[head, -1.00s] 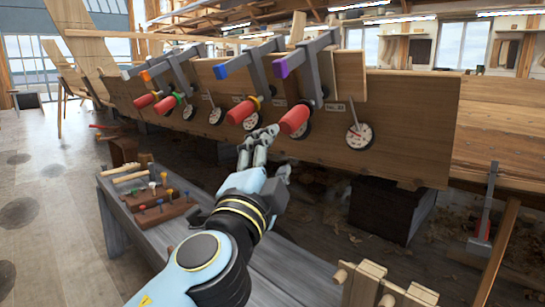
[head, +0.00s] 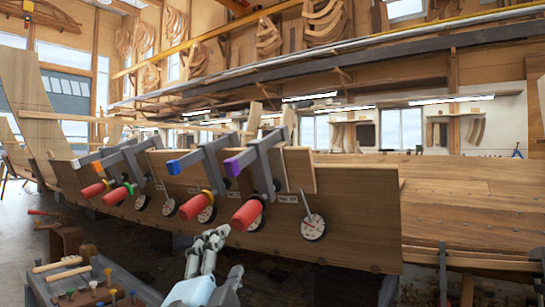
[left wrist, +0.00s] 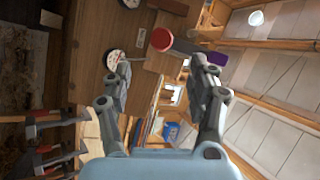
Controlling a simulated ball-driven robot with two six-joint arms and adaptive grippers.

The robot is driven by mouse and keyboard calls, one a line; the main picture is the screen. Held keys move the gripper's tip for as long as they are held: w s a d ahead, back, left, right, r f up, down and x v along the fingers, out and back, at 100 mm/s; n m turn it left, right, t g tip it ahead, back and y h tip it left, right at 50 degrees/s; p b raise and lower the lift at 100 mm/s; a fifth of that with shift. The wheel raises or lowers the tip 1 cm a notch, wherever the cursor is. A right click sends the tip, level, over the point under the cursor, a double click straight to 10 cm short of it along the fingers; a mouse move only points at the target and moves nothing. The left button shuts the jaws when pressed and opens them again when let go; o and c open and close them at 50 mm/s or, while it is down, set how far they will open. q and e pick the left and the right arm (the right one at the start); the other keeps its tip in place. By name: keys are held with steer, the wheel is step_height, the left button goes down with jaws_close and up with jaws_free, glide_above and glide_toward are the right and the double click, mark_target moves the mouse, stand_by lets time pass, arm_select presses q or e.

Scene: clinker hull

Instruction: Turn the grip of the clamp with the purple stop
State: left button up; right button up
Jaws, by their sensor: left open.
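The clamp with the purple stop (head: 232,165) is on the upper edge of the hull plank, the rightmost in a row of clamps. Its red grip (head: 247,214) points down and to the left, towards me. My left gripper (head: 212,237) is just below and left of this grip, apart from it, fingers pointing up. In the left wrist view the fingers (left wrist: 160,72) are spread with nothing between them. The red end of the grip (left wrist: 162,39) shows beyond the fingertips, with the purple stop (left wrist: 218,58) partly behind the right finger. My right gripper is not in view.
A clamp with a blue stop (head: 173,167) and its red grip stand close on the left, with more clamps beyond. A round dial (head: 312,228) is on the plank to the right. A bench with pegs and tools (head: 140,285) is at lower left.

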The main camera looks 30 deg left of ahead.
arm_select(q)
steer(key=n+g+h+p, duration=0.1)
steer(key=n+h+p, duration=0.55)
steer(key=n, duration=0.25)
glide_toward(248, 213)
steer(key=w+a, duration=0.1)
steer(key=w, duration=0.3)
steer(key=w+b, duration=0.1)
steer(key=w, duration=0.2)
steer(key=w+a+b, duration=0.1)
steer(key=w, duration=0.2)
steer(key=shift+w+a+f, duration=0.1)
steer(key=shift+w+f, duration=0.15)
steer(key=shift+w, duration=0.1)
steer(key=shift+w+r, duration=0.1)
steer(key=shift+w, duration=0.5)
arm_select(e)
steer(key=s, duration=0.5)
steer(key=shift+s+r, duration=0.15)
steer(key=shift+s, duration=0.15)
